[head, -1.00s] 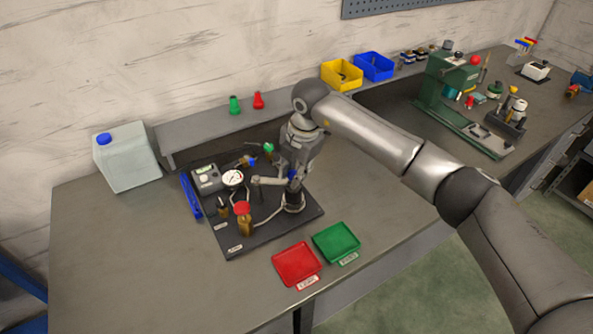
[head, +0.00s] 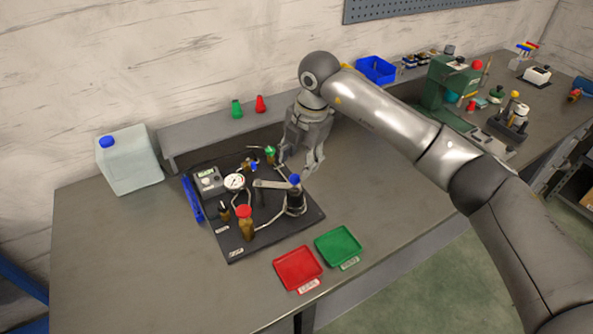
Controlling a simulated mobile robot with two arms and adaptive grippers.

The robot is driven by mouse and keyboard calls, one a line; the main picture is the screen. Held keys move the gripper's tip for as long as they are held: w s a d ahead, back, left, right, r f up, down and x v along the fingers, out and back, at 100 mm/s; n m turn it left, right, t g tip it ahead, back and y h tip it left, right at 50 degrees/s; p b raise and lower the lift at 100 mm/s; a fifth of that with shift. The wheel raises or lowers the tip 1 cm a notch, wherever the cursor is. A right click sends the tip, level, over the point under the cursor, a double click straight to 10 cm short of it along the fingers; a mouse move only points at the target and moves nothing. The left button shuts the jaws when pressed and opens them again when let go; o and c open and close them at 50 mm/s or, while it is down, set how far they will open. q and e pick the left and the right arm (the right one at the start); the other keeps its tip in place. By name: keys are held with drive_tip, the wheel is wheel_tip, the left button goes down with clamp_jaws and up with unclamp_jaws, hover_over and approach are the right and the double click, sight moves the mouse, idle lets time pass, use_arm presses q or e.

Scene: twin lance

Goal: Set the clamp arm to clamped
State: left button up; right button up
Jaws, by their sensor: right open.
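The clamp arm (head: 272,184) is a light grey bar on the black fixture board (head: 265,238). It lies roughly level and reaches right towards a dark cylinder (head: 295,203). A blue knob (head: 294,180) shows at its right end, over the cylinder. Whether the arm presses on the cylinder is too small to tell. My right gripper (head: 300,170) is open and empty, just behind and above the blue knob, apparently apart from it. My left gripper is out of view.
The board also carries a gauge (head: 234,182), a red-capped brass fitting (head: 245,222), a green knob (head: 270,152) and hoses. A red tray (head: 298,268) and green tray (head: 338,246) lie in front. A white jug (head: 130,162) stands left. The table's left front is clear.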

drive_tip(key=r, duration=0.3)
drive_tip(key=s+r, duration=0.1)
drive_tip(key=r, duration=0.1)
drive_tip(key=shift+d+r, duration=0.35)
